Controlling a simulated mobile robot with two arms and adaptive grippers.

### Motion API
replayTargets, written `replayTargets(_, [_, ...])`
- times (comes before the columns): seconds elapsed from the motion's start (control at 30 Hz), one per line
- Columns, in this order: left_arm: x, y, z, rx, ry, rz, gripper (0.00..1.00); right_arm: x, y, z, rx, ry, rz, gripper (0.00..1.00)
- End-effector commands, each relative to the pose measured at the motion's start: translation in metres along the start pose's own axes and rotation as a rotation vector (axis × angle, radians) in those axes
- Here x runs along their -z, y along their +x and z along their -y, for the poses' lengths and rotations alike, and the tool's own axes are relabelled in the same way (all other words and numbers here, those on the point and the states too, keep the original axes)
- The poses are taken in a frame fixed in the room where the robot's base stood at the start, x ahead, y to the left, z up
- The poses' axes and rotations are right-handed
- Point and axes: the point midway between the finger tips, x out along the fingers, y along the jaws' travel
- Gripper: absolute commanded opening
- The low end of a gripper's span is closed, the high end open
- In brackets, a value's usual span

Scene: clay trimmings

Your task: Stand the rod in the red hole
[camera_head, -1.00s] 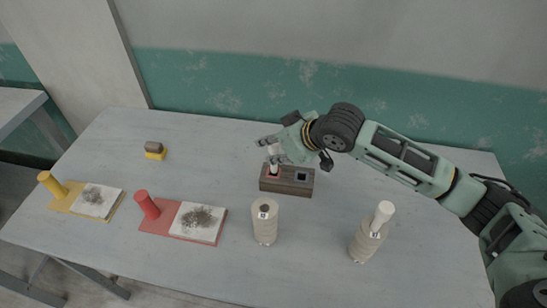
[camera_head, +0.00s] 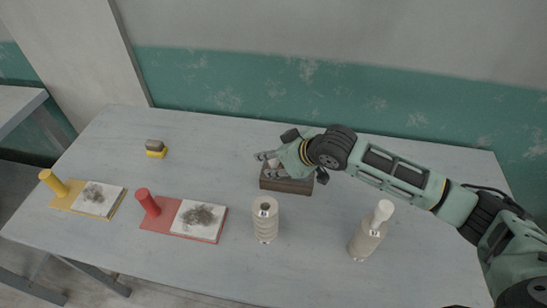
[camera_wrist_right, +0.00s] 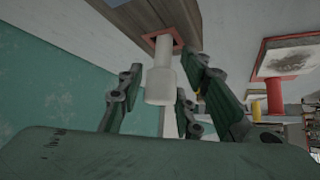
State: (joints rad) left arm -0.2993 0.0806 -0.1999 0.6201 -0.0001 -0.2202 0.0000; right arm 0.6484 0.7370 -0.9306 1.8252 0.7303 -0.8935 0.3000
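A pale rod (camera_wrist_right: 160,85) with a thicker end stands in the red-rimmed hole (camera_wrist_right: 149,40) of the dark wooden block (camera_head: 288,186), as the right wrist view shows. The block lies on the table and is partly covered by my right gripper (camera_head: 268,164) in the head view. My right gripper, also in the right wrist view (camera_wrist_right: 168,90), has its fingers spread on both sides of the rod, with gaps between them and it. How deep the rod sits is hard to tell. My left gripper is out of view.
A ribbed beige spool (camera_head: 265,220) stands in front of the block. A beige cone with a pale rod in its top (camera_head: 367,237) stands at the right. A red board (camera_head: 175,231), a yellow board (camera_head: 64,203) and a small yellow-based brush (camera_head: 155,150) are left.

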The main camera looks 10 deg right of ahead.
Motion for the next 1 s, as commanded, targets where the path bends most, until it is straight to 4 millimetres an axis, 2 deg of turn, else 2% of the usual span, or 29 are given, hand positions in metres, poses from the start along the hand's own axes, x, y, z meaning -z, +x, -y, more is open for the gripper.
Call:
replayTargets(0.33, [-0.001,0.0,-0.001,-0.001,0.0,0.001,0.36,0.001,-0.001,0.0,0.0,0.0,-0.001,0.41])
replayTargets(0.47, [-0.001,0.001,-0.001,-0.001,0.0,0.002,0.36,0.002,-0.009,-0.001,-0.001,-0.001,-0.001,0.41])
replayTargets(0.57, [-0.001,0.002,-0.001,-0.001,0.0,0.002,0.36,0.002,-0.025,-0.002,-0.002,-0.001,-0.001,0.41])
replayTargets(0.8, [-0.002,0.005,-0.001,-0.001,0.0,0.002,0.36,0.002,-0.077,-0.001,-0.003,-0.002,-0.002,0.41])
replayTargets(1.0, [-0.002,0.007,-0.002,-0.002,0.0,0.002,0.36,0.002,-0.11,-0.001,-0.002,0.0,-0.001,0.41])
